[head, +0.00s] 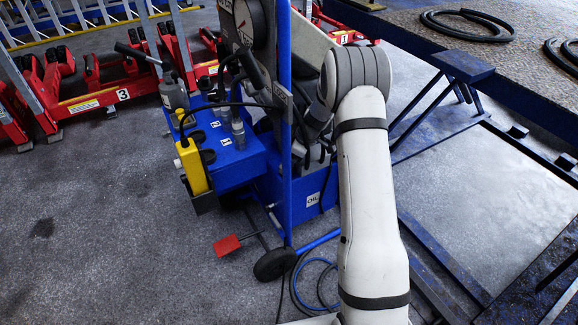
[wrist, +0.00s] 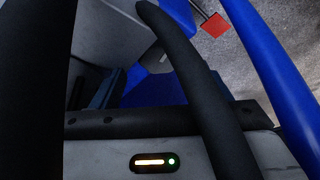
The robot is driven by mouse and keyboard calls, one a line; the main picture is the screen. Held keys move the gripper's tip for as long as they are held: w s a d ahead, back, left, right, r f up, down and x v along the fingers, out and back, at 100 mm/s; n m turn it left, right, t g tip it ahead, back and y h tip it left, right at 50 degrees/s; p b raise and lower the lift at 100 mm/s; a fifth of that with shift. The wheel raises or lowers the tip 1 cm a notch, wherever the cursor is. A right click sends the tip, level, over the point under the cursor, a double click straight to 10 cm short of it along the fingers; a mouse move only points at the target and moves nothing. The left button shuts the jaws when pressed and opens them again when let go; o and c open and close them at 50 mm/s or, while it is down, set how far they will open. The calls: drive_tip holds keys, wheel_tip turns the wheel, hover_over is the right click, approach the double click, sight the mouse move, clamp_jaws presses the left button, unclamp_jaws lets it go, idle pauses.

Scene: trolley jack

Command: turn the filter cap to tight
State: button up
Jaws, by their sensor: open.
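I cannot pick out the filter cap with certainty in either view. A small grey rounded part (wrist: 155,58) shows in the wrist view, partly behind a curved black bar or hose, and I cannot tell what it is. The blue trolley unit (head: 238,165) stands in the middle of the head view, with an OIL label low on its side. My gripper (head: 317,150) is at the right side of this unit, mostly hidden by my own arm and wrist. It is open, and nothing is seen held in it. Its distance to the cap cannot be told.
A blue upright post (head: 286,110) stands close left of my gripper. A yellow device (head: 190,166), black hoses and a gauge (head: 243,20) crowd the unit. A red pedal (head: 227,245) sticks out low. A steel platform (head: 510,60) lies right.

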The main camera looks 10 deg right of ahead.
drive_tip(key=shift+x, duration=1.9)
drive_tip(key=c, duration=1)
drive_tip(key=shift+o, duration=0.2)
drive_tip(key=shift+b, duration=0.3)
drive_tip(key=shift+f+b, duration=0.1)
drive_tip(key=shift+b, duration=0.2)
drive_tip(key=shift+s+m+t+b, duration=0.1)
drive_tip(key=shift+m+t+b, duration=0.2)
drive_tip(key=shift+m+b, duration=0.65)
drive_tip(key=shift+m+t+h+b, duration=0.45)
drive_tip(key=shift+m+h, duration=0.25)
drive_tip(key=shift+m, duration=1.15)
